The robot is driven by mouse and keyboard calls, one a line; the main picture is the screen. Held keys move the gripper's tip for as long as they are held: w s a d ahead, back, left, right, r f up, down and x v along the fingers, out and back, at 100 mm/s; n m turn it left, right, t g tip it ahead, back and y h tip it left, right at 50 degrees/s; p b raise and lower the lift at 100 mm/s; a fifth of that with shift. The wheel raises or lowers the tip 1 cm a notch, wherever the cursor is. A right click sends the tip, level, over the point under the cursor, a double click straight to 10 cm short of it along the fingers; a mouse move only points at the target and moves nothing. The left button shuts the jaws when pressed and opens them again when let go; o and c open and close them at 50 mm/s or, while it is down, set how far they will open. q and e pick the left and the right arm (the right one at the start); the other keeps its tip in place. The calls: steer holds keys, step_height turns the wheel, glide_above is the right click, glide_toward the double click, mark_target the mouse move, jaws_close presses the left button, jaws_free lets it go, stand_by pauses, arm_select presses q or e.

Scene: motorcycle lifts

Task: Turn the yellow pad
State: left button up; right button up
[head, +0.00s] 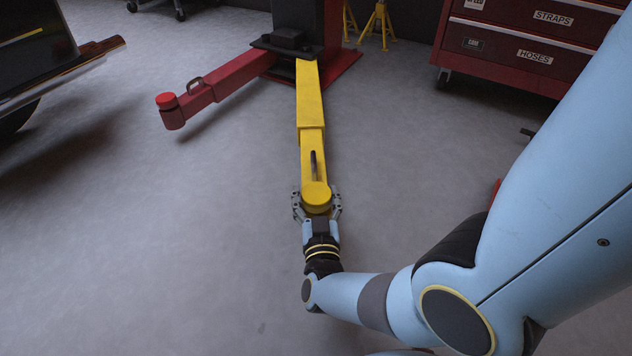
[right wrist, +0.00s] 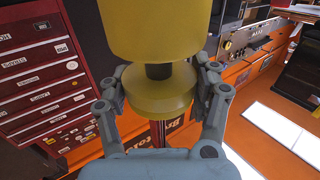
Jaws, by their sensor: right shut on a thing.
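The yellow pad (head: 316,195) is a round disc at the near end of the yellow lift arm (head: 310,100) in the head view. In the right wrist view the pad (right wrist: 158,92) sits on a dark stem by the larger yellow end of the arm (right wrist: 150,30). My right gripper (head: 317,203) is shut on the pad, with one finger on each side of its rim. The fingers also show on both sides of the pad in the right wrist view (right wrist: 160,88). My left gripper is in neither view.
A red lift arm (head: 225,85) with a red pad (head: 166,101) reaches left from the lift column (head: 298,20). A red tool cabinet (head: 530,45) stands at the back right, yellow stands (head: 380,22) at the back. A vehicle (head: 45,60) is at the left. The grey floor between is clear.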

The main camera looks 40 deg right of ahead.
steer(key=shift+w+r+m+g+h, duration=0.1)
steer(key=shift+m+g+h, duration=0.5)
steer(key=shift+h, duration=0.15)
steer(key=shift+w+r+m+g+h, duration=0.1)
steer(key=shift+m+g+h, duration=0.45)
steer(key=shift+h, duration=0.2)
steer(key=shift+r+m+h, duration=0.1)
steer(key=shift+m+h, duration=0.15)
steer(key=shift+h, duration=0.05)
steer(key=o, duration=1.1)
steer(key=shift+o, duration=0.2)
steer(key=shift+s, duration=0.1)
